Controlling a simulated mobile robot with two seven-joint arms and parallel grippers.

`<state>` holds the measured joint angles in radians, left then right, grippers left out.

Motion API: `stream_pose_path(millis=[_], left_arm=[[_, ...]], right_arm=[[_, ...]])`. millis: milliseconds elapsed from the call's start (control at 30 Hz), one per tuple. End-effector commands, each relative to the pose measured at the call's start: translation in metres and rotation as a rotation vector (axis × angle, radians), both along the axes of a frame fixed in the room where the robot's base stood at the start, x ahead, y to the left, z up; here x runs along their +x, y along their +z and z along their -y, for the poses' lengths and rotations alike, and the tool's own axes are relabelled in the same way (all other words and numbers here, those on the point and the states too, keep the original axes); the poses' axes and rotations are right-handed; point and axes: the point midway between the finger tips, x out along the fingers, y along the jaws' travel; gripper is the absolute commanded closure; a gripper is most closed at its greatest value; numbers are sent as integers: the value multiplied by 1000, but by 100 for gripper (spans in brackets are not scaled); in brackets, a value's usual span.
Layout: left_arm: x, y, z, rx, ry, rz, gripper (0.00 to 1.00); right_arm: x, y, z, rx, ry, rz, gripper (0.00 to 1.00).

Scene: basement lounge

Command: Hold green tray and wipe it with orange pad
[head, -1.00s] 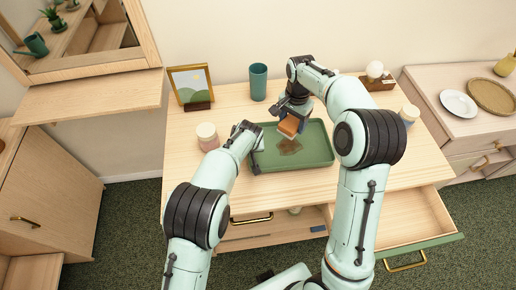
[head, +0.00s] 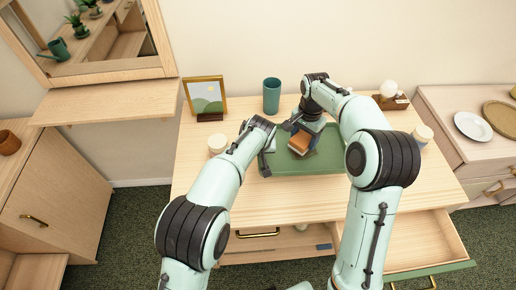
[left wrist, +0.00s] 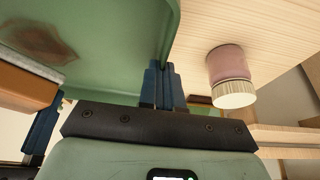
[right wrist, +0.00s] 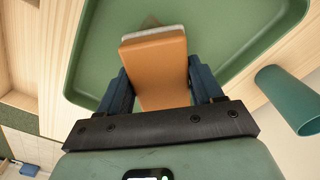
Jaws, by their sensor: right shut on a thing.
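The green tray (head: 330,163) lies on the wooden dresser top. A brown stain (left wrist: 38,42) shows on its floor in the left wrist view; in the head view the pad and right gripper mostly cover that area. My left gripper (head: 268,150) is at the tray's left end, its fingers (left wrist: 165,85) close together on the rim. My right gripper (head: 299,133) is shut on the orange pad (right wrist: 158,70), which has a pale grey underside. The pad (head: 300,144) is tilted, low over the tray floor; I cannot tell whether it touches.
A pink jar with a pale lid (left wrist: 228,75) stands left of the tray. A picture frame (head: 206,97), a teal cup (head: 271,96) and a bulb on a wooden base (head: 389,92) stand at the back. A drawer (head: 425,245) is open at front right.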

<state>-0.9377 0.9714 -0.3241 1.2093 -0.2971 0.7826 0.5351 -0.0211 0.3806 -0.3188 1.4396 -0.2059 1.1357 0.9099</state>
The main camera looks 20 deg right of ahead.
Motion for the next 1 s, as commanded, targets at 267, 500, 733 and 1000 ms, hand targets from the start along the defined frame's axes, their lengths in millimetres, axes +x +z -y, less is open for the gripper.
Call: stream_pose_path(millis=[267,500,733,1000], left_arm=[[0,-8,0,0,1,0,100],[0,-15,0,-1,1,1,100],[0,-22,0,-1,1,1,100],[0,-31,0,0,0,0,100]], right_arm=[[0,0,0,0,0,0,59],[0,0,0,0,0,0,59],[0,0,0,0,0,0,59],[0,0,0,0,0,0,59]])
